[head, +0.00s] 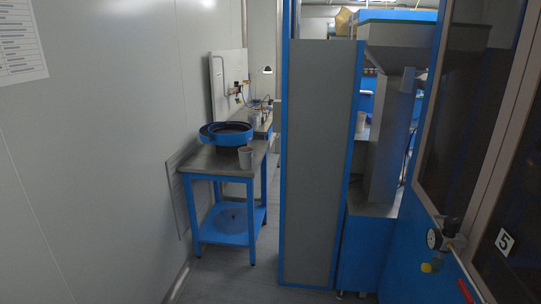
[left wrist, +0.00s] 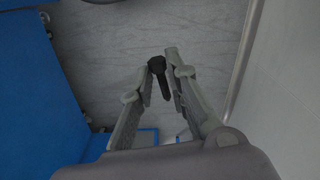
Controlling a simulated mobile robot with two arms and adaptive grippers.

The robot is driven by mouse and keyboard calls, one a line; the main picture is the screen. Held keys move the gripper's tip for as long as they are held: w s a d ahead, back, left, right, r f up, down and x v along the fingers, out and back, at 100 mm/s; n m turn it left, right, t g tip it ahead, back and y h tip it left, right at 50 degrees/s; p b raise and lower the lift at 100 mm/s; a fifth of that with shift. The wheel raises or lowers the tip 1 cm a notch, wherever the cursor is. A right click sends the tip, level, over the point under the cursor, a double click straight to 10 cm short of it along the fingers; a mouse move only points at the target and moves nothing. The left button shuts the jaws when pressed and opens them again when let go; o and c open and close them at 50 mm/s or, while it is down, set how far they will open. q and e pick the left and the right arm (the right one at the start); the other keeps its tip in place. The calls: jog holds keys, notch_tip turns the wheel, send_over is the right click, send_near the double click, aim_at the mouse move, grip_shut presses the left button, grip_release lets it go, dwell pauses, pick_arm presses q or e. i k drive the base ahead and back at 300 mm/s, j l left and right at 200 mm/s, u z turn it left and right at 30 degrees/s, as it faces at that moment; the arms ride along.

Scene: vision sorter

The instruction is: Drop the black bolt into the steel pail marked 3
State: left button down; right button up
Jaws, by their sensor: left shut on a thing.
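The black bolt (left wrist: 158,74) is between the fingertips of my left gripper (left wrist: 160,68) in the left wrist view. The gripper is shut on it, with the bolt's head at the fingertips and its shank pointing back toward the palm. Grey floor shows beyond it. Another small pail (head: 361,122) shows further back, right of the grey panel. No number can be read on either pail. Neither gripper shows in the head view.
The steel-topped table (head: 205,160) with blue legs carries a blue round bowl feeder (head: 225,133). A tall grey panel (head: 320,170) with blue edges stands in the middle. A narrow strip of floor (head: 238,280) is clear.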

aim_at(245, 168)
jog(key=i+z, duration=0.2)
jog(key=i, duration=1.8)
